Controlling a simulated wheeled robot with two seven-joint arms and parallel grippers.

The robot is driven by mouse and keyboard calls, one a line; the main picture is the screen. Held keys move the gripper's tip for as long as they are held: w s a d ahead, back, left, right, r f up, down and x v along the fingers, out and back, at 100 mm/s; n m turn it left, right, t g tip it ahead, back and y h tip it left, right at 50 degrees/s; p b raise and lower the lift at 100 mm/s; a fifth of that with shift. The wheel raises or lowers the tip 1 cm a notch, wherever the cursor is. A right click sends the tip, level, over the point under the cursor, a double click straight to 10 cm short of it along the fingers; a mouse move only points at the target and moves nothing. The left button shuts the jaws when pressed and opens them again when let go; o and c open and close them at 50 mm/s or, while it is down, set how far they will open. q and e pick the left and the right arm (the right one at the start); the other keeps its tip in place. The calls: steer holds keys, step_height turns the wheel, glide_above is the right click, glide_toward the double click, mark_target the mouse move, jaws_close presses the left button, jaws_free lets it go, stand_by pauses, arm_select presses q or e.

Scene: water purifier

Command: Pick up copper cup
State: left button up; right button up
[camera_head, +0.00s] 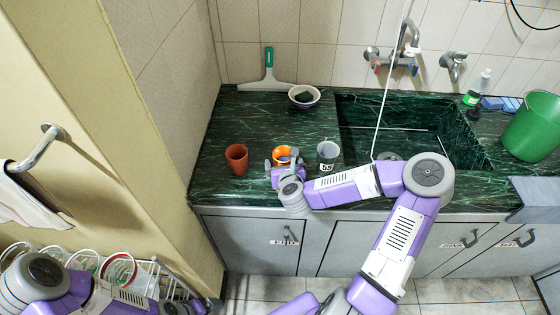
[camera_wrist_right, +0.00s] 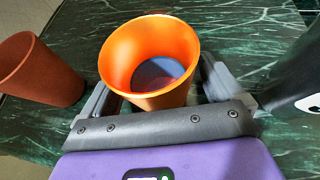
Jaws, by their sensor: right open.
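A shiny orange, copper-coloured cup (camera_head: 282,153) stands upright on the green counter. In the right wrist view the orange cup (camera_wrist_right: 150,55) sits between the two fingers, its mouth towards the camera and its inside looking empty. My right gripper (camera_head: 283,162) is open around this cup, with a finger on either side. Some gap seems to show by the right finger; I cannot tell whether the left finger touches. The lower part of the cup is hidden by the gripper. My left arm shows at the bottom left, but its gripper is not visible.
A red-brown cup (camera_head: 237,160) stands left of the orange one, and a grey cup (camera_head: 328,157) close to its right. A white bowl (camera_head: 304,96) and a squeegee (camera_head: 267,75) are behind. The sink (camera_head: 400,125) opens to the right, with a green bucket (camera_head: 532,125) beyond.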

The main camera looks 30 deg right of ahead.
steer(key=c, duration=1.2)
steer(key=shift+r, duration=0.1)
